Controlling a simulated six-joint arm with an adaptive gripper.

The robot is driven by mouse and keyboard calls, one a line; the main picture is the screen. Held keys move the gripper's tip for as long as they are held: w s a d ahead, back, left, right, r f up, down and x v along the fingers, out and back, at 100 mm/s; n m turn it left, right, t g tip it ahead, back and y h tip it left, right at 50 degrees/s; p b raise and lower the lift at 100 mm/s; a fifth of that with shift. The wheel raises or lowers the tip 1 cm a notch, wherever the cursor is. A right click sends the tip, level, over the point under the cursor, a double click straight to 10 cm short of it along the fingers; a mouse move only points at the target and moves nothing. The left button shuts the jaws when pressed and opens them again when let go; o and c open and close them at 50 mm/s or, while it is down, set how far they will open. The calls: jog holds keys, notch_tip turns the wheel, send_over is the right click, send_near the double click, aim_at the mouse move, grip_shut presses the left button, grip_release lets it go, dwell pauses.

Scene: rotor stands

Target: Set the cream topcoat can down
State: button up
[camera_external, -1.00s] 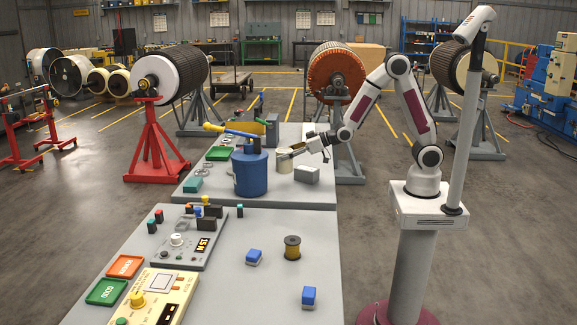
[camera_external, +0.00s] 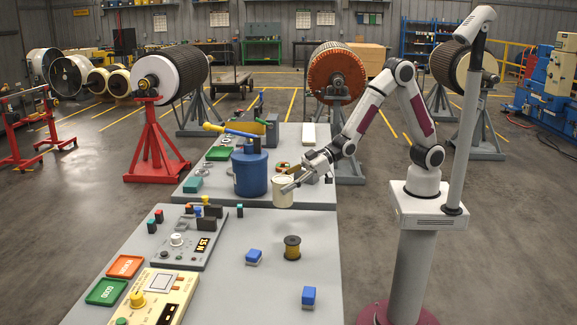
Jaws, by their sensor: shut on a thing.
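The cream topcoat can (camera_external: 283,197) is near the front edge of the far grey bench, just right of the blue can (camera_external: 249,175). My gripper (camera_external: 290,187) reaches in from the right and is shut on the cream can near its top. The can looks upright. I cannot tell whether its base touches the bench top. The gripper's fingers hide part of its upper side.
The far bench (camera_external: 223,197) also bears a teal block (camera_external: 192,185), a green tray (camera_external: 218,153) and a white block (camera_external: 309,133). The near bench has a copper-coloured spool (camera_external: 292,247), blue blocks (camera_external: 254,257) and instruments, with free room between.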

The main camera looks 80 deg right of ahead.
aim_at(282, 204)
jog(key=a, duration=0.3)
jog(key=shift+s+a+r+n+g+y, duration=0.2)
jog(key=shift+s+n+g+y, duration=0.1)
jog(key=shift+y, duration=0.1)
jog(key=shift+d, duration=0.1)
jog(key=shift+f, duration=3.15)
jog(key=shift+f, duration=1.85)
jog(key=shift+f, duration=0.15)
jog(key=o, duration=1.4)
jog(key=shift+o, duration=0.2)
